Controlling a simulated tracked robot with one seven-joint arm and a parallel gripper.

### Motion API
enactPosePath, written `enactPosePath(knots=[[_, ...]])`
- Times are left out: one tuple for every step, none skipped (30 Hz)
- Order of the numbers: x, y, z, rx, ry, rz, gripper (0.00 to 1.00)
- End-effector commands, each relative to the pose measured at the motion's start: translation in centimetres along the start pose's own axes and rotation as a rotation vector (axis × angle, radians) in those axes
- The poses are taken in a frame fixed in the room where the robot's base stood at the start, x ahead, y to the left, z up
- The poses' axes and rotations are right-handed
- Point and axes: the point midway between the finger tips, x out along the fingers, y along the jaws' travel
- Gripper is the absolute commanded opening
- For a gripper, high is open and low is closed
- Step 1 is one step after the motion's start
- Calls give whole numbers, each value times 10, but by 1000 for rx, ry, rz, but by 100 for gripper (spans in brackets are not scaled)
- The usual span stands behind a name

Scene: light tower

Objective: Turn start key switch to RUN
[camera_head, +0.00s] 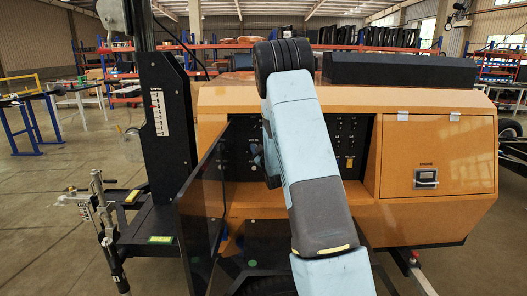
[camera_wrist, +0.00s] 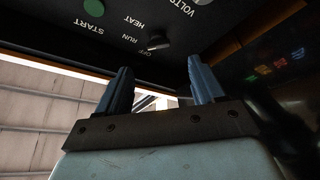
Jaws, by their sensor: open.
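The start key switch (camera_wrist: 158,42) is a small dark knob on the black control panel in the wrist view. The labels OFF, RUN and HEAT appear turned over beside it, to its left. In the head view my arm covers part of the control panel (camera_head: 348,140), and I cannot make out the switch there.
A green START button (camera_wrist: 93,8) is left of the switch. Several coloured indicators (camera_wrist: 280,62) are at the right. In the head view a dark open door (camera_head: 203,215) stands left of the panel recess in the orange cabinet (camera_head: 425,140). A black mast (camera_head: 167,120) stands farther left.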

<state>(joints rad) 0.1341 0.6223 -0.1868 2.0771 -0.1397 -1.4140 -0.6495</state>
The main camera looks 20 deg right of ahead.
Motion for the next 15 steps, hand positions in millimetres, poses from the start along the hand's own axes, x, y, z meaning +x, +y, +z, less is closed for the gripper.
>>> enactPosePath(knots=[[-10,0,0,0,-1,-1,68],[-15,0,0,0,-1,-1,68],[-21,0,0,0,0,-1,68],[-26,0,0,0,-1,-1,68],[-30,0,0,0,0,-1,68],[-35,-1,0,0,0,-1,68],[-38,-1,0,0,0,-1,68],[-40,-1,0,0,0,-1,68],[-44,-1,0,0,0,-1,68],[-46,-1,0,0,0,-1,68],[-47,-1,0,0,1,-1,68],[-49,-1,0,0,1,-1,68],[-49,-1,0,0,1,-1,68],[-50,-1,0,0,1,-1,68],[-50,-1,0,0,2,-1,68]])
